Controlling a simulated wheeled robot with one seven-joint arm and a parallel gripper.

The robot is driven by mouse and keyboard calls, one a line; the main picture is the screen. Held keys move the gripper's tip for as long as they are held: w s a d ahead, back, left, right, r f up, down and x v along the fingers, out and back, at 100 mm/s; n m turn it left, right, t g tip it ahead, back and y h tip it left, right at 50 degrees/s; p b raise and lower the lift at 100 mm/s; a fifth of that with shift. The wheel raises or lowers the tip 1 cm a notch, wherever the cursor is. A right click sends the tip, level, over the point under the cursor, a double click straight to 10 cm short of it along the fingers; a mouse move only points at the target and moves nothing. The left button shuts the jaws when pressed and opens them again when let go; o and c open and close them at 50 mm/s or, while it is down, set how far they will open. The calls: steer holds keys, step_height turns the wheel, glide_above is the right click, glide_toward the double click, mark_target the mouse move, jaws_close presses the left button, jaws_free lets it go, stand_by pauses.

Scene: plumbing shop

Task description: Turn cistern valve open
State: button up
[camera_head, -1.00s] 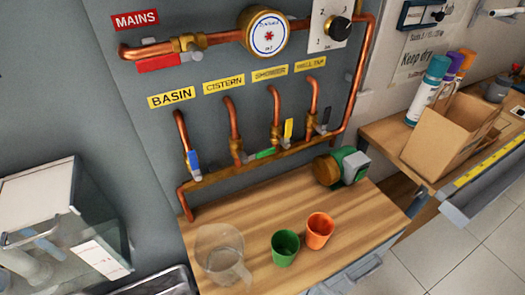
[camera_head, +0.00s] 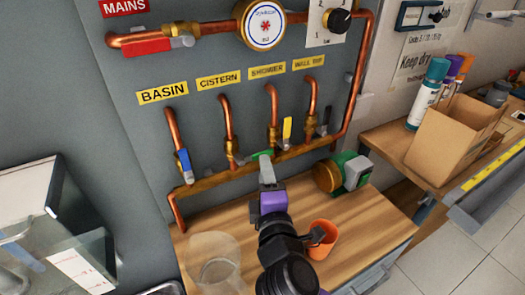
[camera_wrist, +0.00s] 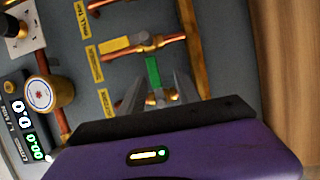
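The cistern valve sits on the copper pipe under the "CISTERN" label (camera_head: 218,80). Its brass body (camera_head: 232,148) shows left of my gripper. Its green lever (camera_head: 259,155) points sideways to the right, across the upright pipe. My gripper (camera_head: 266,160) is at that lever, partly covering it in the head view. In the wrist view the green lever (camera_wrist: 153,72) stands between my two grey fingers (camera_wrist: 158,82), which are apart on either side of it. I cannot tell whether either finger touches it.
The blue basin lever (camera_head: 183,164), yellow shower lever (camera_head: 287,130) and black wall tap lever (camera_head: 324,121) are close by. The red mains lever (camera_head: 147,46) is above.

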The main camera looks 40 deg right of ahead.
mark_target(264, 153)
steer(key=shift+h, duration=0.3)
steer(key=x, duration=0.2)
steer(key=p+x, duration=0.1)
steer(key=x, duration=0.2)
steer(key=r+x, duration=0.1)
steer(key=x, duration=0.2)
steer(key=shift+d+p, duration=0.25)
steer(key=shift+p, duration=0.15)
steer(key=shift+c, duration=0.2)
jaws_close()
steer(key=shift+f, duration=0.1)
stand_by(0.5)
